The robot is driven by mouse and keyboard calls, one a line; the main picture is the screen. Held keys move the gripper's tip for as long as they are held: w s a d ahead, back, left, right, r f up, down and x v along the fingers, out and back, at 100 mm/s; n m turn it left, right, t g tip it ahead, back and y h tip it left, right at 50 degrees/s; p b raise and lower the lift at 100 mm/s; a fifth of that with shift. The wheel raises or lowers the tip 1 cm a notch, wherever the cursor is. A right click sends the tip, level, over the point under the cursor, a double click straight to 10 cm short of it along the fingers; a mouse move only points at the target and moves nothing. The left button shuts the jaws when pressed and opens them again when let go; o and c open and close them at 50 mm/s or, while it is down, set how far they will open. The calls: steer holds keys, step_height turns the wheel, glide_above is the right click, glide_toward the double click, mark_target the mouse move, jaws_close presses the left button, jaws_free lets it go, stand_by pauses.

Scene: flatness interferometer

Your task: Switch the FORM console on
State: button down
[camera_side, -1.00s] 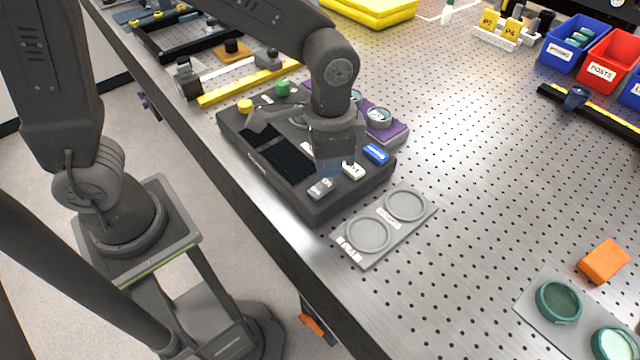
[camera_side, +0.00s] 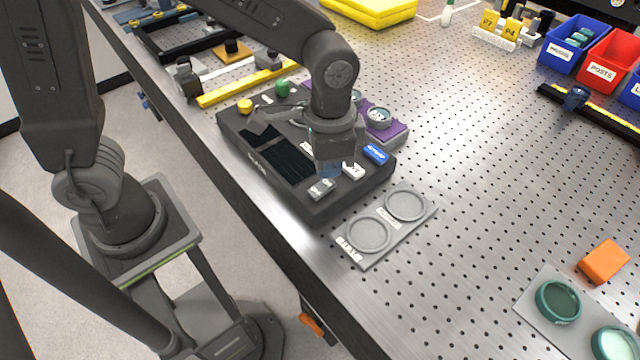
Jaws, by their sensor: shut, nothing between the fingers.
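The dark console (camera_side: 290,190) lies on the perforated metal table near its left edge. It has a black striped panel (camera_side: 285,160), a yellow knob (camera_side: 245,106), a green knob (camera_side: 283,88), a blue button (camera_side: 376,153), and light grey and white buttons (camera_side: 321,188) (camera_side: 353,170). My gripper (camera_side: 329,172) points down over the console's near right part, just above or at the white and grey buttons. It is shut and empty. The gripper hides part of the console top, and I cannot tell whether the fingertips touch a button.
A grey plate with two round recesses (camera_side: 387,228) lies right of the console. A purple block (camera_side: 388,132) with round parts stands behind it. A yellow bar (camera_side: 248,83) lies at the back left. Blue and red bins (camera_side: 608,67) stand far right. The middle right of the table is mostly clear.

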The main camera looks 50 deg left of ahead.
mark_target(328, 182)
steer(key=shift+f, duration=1.1)
stand_by(0.5)
steer(key=shift+r, duration=3.5)
steer(key=shift+a+r, duration=0.15)
steer(key=s+a+r+n+t, duration=0.2)
steer(key=s+a+r+n, duration=0.1)
steer(key=s+a, duration=0.2)
steer(key=s+a+r+n+t, duration=0.2)
steer(key=s+a+n+t, duration=0.1)
steer(key=a, duration=0.5)
steer(key=shift+s+r+t, duration=0.3)
steer(key=shift+s+r, duration=0.1)
steer(key=shift+s, duration=0.45)
